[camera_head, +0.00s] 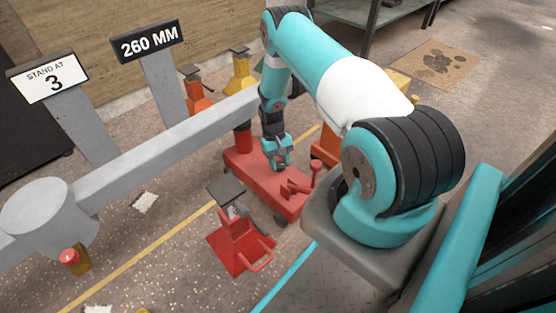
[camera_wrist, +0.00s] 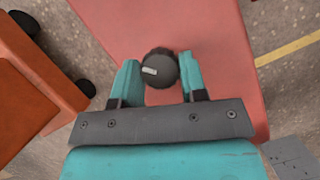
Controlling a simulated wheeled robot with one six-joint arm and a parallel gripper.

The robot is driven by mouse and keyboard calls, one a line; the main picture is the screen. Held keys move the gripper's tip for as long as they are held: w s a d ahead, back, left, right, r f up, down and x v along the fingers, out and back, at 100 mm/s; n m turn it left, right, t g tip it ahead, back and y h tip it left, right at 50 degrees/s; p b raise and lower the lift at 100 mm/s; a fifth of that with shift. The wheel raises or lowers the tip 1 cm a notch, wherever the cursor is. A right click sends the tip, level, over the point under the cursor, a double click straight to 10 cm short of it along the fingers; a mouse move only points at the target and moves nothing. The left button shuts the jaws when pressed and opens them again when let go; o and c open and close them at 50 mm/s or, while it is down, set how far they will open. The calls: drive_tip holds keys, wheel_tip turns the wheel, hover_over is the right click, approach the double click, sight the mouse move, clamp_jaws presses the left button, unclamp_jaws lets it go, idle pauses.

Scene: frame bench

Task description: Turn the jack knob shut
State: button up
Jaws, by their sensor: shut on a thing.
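The jack is a long red floor jack (camera_head: 243,168) on wheels, under the grey beam. Its smooth red top (camera_wrist: 225,60) fills the middle of the wrist view. The jack knob (camera_wrist: 158,70) is round and black with a white mark on its face, which points to the left. My gripper (camera_wrist: 160,78) is shut on the knob, one teal finger on each side. In the head view my gripper (camera_head: 279,158) reaches down to the jack's top, and the knob is hidden there.
A grey beam (camera_head: 170,148) runs just left of my arm. A red stand (camera_head: 238,240) stands in front of the jack. Orange (camera_head: 197,92) and yellow (camera_head: 241,72) stands are behind the beam. Signs reading "STAND AT 3" (camera_head: 48,80) and "260 MM" (camera_head: 148,42) stand at left.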

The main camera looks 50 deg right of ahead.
drive_tip(key=m+t+y+p, duration=0.1)
drive_tip(key=m, duration=0.3)
drive_tip(key=shift+r+m+p, duration=0.1)
drive_tip(key=shift+m+p, duration=0.2)
drive_tip(key=shift+p, duration=0.05)
drive_tip(key=shift+s+d+m+t+y+p, duration=0.1)
drive_tip(key=shift+m+t+y+p, duration=0.55)
drive_tip(key=shift+m, duration=1.25)
drive_tip(key=o, duration=0.9)
drive_tip(key=p+v, duration=0.6)
drive_tip(key=v, duration=1.1)
drive_tip(key=shift+s+r, duration=0.15)
